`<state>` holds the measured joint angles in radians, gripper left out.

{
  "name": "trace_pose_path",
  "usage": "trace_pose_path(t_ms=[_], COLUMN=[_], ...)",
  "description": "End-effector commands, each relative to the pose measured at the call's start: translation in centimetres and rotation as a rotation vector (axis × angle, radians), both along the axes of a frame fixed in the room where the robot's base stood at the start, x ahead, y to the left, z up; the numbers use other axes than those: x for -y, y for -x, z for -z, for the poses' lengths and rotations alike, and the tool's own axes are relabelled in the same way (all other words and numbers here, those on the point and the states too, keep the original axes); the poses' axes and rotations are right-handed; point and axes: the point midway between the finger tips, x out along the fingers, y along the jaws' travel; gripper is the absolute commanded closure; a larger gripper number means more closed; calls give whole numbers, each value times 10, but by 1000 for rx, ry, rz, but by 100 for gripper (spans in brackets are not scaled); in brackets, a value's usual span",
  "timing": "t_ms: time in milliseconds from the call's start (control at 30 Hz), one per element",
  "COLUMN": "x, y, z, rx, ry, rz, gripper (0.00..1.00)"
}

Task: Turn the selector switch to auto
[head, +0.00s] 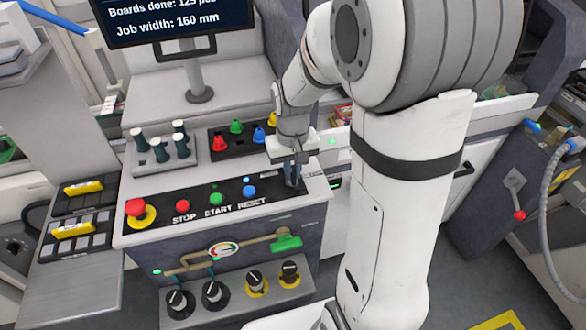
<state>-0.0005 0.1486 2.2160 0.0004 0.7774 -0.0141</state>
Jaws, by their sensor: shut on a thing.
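My gripper (292,172) points down at the right end of the dark button panel (165,222) in the head view. Its fingers are shut on the selector switch (293,183), to the right of the blue reset button (249,191). The fingers cover most of the switch. Which way its handle points and any position labels beside it cannot be read.
A red emergency stop (136,207), a red stop button (183,206) and a green start button (216,199) share the panel. Behind stand a nozzle holder (159,157) and colored cones on a dark tray (205,150). Black knobs sit on a lower ledge (235,304).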

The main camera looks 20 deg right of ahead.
Motion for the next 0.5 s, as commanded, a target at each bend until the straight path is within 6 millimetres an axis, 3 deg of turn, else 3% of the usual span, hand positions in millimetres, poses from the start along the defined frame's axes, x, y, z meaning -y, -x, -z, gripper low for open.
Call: trace_pose_path(t_ms=[100,133,300,400,500], x=[0,0,0,0,0], y=[-1,-1,-1,0,0], z=[-1,-1,-1,0,0], rx=[3,3,2,1,1], ry=[1,1,0,0,0], rz=[-2,-2,-1,0,0], gripper=[100,88,74,67,67])
